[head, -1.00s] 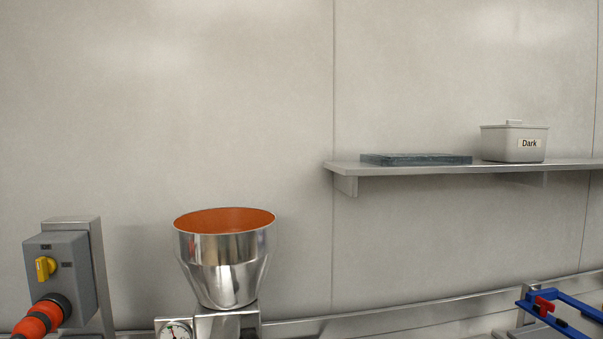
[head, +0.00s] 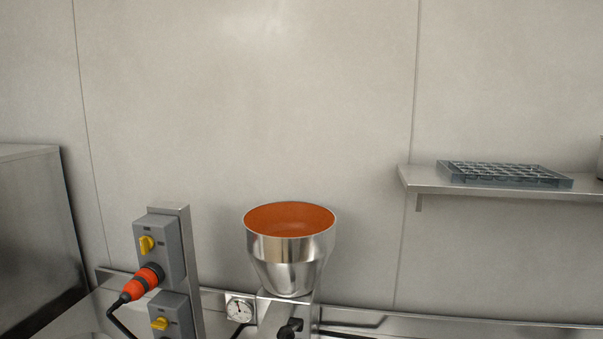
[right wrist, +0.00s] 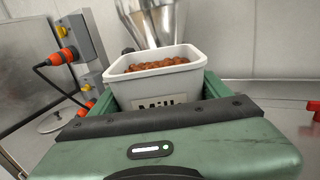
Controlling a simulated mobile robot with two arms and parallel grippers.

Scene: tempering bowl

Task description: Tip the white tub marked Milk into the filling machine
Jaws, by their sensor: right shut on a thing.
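The white tub marked Milk (right wrist: 157,80) shows in the right wrist view, upright and filled with brown pieces. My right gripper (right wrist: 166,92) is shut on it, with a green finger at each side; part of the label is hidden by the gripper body. The filling machine (head: 288,262) stands at the lower middle of the head view, a steel hopper with an orange inside. The hopper's lower part also shows behind the tub in the right wrist view (right wrist: 150,22). Neither gripper shows in the head view.
Grey switch boxes (head: 160,250) with yellow knobs and an orange plug (head: 142,283) stand left of the machine. A dial gauge (head: 239,309) sits at its base. A wall shelf (head: 415,180) at the right bears a clear mould (head: 505,175). A steel cabinet (head: 35,235) is at far left.

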